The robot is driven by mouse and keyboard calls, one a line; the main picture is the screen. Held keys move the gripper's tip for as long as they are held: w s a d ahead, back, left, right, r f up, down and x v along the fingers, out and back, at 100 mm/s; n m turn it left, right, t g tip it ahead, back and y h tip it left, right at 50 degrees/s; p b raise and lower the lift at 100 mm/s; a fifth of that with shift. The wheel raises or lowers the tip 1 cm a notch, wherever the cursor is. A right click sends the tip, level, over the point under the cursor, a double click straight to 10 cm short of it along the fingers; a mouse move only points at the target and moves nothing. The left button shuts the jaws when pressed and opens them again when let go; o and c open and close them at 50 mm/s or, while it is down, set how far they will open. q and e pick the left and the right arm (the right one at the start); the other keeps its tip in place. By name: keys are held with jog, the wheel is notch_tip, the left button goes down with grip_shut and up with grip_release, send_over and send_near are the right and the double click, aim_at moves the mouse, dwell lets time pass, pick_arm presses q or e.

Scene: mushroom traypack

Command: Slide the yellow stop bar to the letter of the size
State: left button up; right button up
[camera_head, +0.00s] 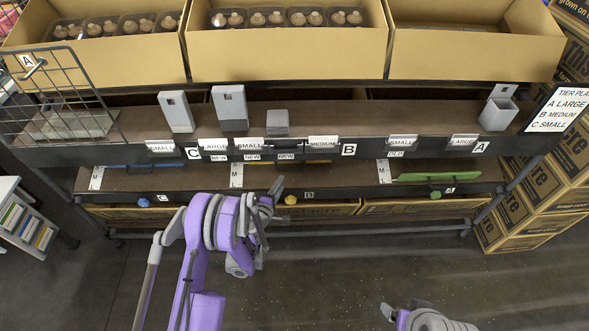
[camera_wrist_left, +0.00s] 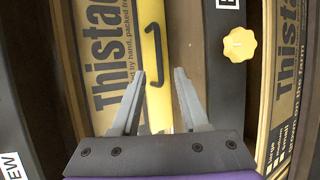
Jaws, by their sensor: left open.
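The yellow stop bar (camera_head: 303,162) shows as a thin strip on the lower shelf in the head view. In the left wrist view the yellow bar (camera_wrist_left: 151,22) carries a black handle (camera_wrist_left: 155,60). My left gripper (camera_wrist_left: 159,74) is open, with the bar and handle between the lines of its fingers; contact cannot be told. In the head view my left gripper (camera_head: 277,188) is at the lower shelf's front. A yellow knob (camera_wrist_left: 239,44) sits on the dark rail. A sign (camera_head: 562,108) reads A large, B medium, C small. My right gripper (camera_head: 388,311) is partly visible, low in view.
A green bar (camera_head: 438,177) lies right and a blue bar (camera_head: 150,168) left on the lower shelf. Cartons (camera_head: 289,55) with mushroom trays fill the upper shelf. The floor in front is clear.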

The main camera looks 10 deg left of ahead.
aim_at(290, 170)
pick_arm(q)
jog(key=x, duration=1)
jog(key=shift+w+r+b, duration=0.1)
jog(key=shift+w+b, duration=0.05)
jog(key=shift+b, duration=0.25)
jog(key=shift+c, duration=0.2)
grip_shut()
dwell(0.7)
